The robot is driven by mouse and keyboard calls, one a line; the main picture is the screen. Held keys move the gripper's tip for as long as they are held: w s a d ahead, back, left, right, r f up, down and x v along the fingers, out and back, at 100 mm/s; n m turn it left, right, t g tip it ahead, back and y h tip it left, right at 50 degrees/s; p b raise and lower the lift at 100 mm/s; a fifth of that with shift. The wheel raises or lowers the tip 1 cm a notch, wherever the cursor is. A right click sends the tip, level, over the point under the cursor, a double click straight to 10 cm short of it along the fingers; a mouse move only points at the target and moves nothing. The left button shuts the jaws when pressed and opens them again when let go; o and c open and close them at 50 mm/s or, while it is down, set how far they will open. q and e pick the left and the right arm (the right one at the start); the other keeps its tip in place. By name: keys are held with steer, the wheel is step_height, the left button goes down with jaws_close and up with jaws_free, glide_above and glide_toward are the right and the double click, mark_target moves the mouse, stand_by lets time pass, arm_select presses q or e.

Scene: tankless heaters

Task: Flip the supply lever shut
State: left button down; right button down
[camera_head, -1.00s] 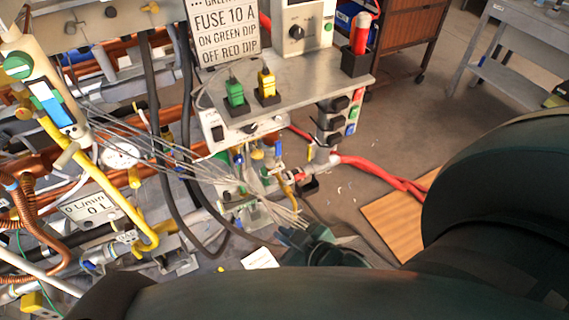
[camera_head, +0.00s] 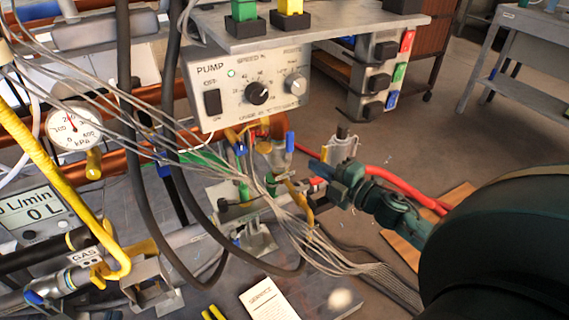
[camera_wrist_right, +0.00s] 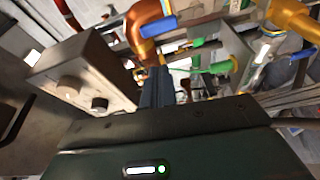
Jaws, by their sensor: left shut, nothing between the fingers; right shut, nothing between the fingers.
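Several small valve levers sit on the pipework below the pump box; I cannot tell which one is the supply lever. A blue lever (camera_head: 289,142) stands upright right of the yellow fittings, with another blue handle (camera_head: 240,146) to its left. In the right wrist view there is a blue handle (camera_wrist_right: 158,27) on a copper elbow, a green lever (camera_wrist_right: 218,68) and a blue handle (camera_wrist_right: 300,53) at the right edge. My right gripper (camera_head: 341,188) is shut and empty, right of and below the upright blue lever, apart from it. Its closed fingers also show in the wrist view (camera_wrist_right: 155,88). My left gripper is out of view.
The pump box (camera_head: 250,88) hangs under a grey shelf (camera_head: 330,32). Thin grey cables (camera_head: 290,225) and black hoses (camera_head: 140,200) cross in front of the pipes. A red hose (camera_head: 400,187) runs behind my right gripper. A white service card (camera_head: 268,300) lies low.

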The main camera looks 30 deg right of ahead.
mark_target(290, 147)
arm_select(q)
steer(key=shift+w+f+b, duration=0.1)
steer(key=shift+f+b, duration=0.1)
steer(key=shift+b, duration=0.1)
arm_select(e)
steer(key=shift+w+d+f+n, duration=0.2)
steer(key=shift+w+d+n, duration=0.25)
steer(key=shift+n, duration=0.15)
steer(key=shift+a, duration=0.1)
steer(key=b+x, duration=0.1)
steer(key=x, duration=0.9)
steer(key=shift+r, duration=0.1)
arm_select(q)
steer(key=shift+d+m+t+h, duration=0.45)
steer(key=shift+m+t+h, duration=0.05)
steer(key=shift+h, duration=0.3)
steer(key=shift+b, duration=0.3)
steer(key=shift+s, duration=0.2)
arm_select(e)
steer(key=shift+s+m, duration=0.1)
steer(key=shift+m, duration=0.2)
